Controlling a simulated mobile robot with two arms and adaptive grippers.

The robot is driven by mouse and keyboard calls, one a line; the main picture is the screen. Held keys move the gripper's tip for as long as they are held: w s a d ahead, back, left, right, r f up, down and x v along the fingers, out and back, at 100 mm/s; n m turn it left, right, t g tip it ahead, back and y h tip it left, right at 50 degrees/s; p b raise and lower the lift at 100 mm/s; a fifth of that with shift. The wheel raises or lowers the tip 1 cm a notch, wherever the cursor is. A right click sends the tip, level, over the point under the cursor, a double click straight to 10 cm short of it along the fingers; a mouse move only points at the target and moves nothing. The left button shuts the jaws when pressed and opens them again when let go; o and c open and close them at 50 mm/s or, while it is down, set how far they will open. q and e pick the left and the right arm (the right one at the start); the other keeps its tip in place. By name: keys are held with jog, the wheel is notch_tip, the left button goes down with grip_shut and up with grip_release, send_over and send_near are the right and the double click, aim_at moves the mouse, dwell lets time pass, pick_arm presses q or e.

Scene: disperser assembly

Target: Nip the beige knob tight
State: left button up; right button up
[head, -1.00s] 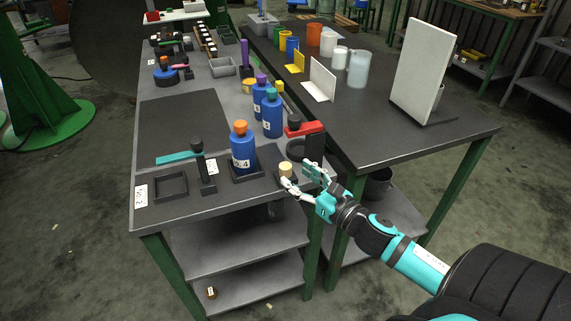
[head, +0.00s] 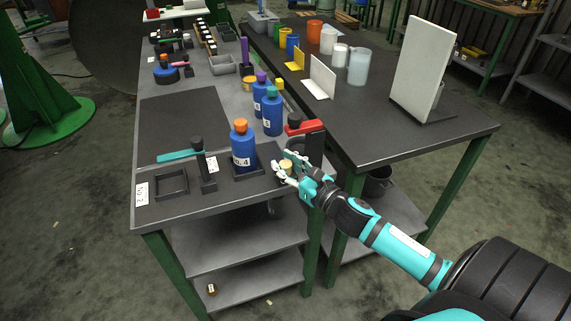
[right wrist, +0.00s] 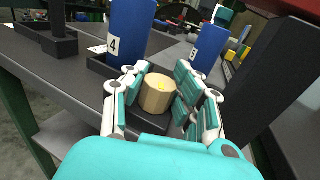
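The beige knob (head: 286,165), a short cylinder, sits near the front right corner of the dark workbench; it also shows in the right wrist view (right wrist: 157,93). My right gripper (head: 287,163) is at the knob, with one finger on each side of it. In the right wrist view the gripper (right wrist: 159,80) is open around the knob. A narrow gap seems to show on each side, though contact on the far side is hard to judge. My left gripper is not in view.
A blue bottle with an orange cap and label 4 (head: 242,150) stands just left of the knob. A red-handled dark stand (head: 302,128) is close behind the gripper. More blue bottles (head: 272,117) stand farther back.

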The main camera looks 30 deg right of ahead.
grip_shut()
jog(key=shift+f+m+h, duration=0.1)
jog(key=shift+m+h, duration=0.8)
jog(key=shift+h, duration=0.4)
jog(key=shift+f, duration=0.2)
dwell(0.6)
jog(key=shift+o, duration=1.5)
grip_release()
jog(key=o, duration=0.4)
jog(key=shift+s+r, duration=0.15)
jog(key=shift+r, duration=0.05)
jog(key=s, duration=1.2)
jog(key=shift+w, duration=0.1)
